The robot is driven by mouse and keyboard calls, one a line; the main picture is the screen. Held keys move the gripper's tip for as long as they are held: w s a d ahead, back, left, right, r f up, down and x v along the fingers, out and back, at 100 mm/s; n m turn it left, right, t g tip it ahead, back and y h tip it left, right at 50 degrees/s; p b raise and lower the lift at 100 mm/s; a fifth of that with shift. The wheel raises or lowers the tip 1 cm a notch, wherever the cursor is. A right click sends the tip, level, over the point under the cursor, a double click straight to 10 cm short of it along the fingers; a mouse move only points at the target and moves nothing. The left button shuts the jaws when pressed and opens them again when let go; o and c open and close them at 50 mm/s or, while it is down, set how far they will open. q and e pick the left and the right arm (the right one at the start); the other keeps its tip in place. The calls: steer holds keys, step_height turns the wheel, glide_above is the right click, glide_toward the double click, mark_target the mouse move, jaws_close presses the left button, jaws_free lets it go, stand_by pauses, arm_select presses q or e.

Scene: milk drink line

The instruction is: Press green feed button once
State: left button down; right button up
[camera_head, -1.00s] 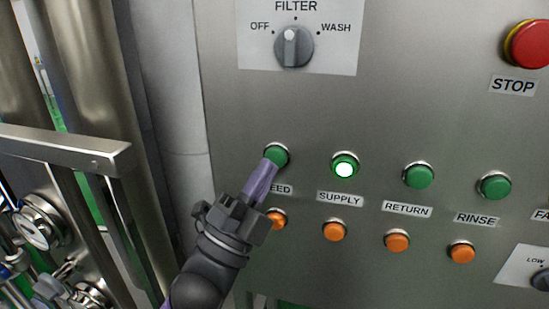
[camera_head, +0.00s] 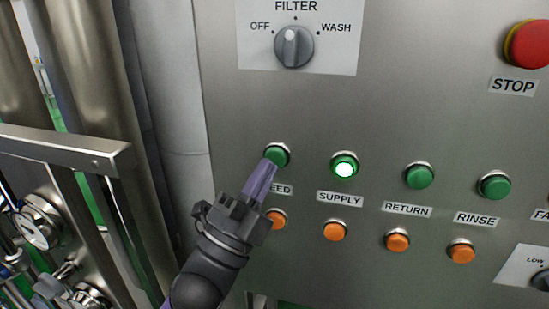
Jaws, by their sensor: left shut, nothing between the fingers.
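The green feed button (camera_head: 279,153) is at the left end of the upper button row on the steel panel. It is unlit, and its label is partly covered, with "EED" showing. My left gripper (camera_head: 267,165) is shut and empty, with its purple fingers pointing up at the feed button. The fingertips overlap the button's lower left edge in the picture; I cannot tell whether they touch it. My right gripper is not in view.
The green supply button (camera_head: 344,166) is lit. Green return (camera_head: 419,176) and rinse (camera_head: 494,186) buttons are farther right. Orange buttons (camera_head: 334,231) sit below. A filter knob (camera_head: 294,47) and a red stop button (camera_head: 529,44) are above. A steel rail (camera_head: 70,150) stands left.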

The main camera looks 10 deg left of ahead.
arm_select(q)
steer(key=shift+w, duration=0.15)
steer(key=shift+w, duration=0.25)
steer(key=shift+w, duration=0.4)
stand_by(0.9)
steer(key=shift+s, duration=0.85)
steer(key=shift+p, duration=0.3)
steer(key=s+p, duration=0.1)
steer(key=s, duration=0.4)
steer(key=shift+a, duration=0.1)
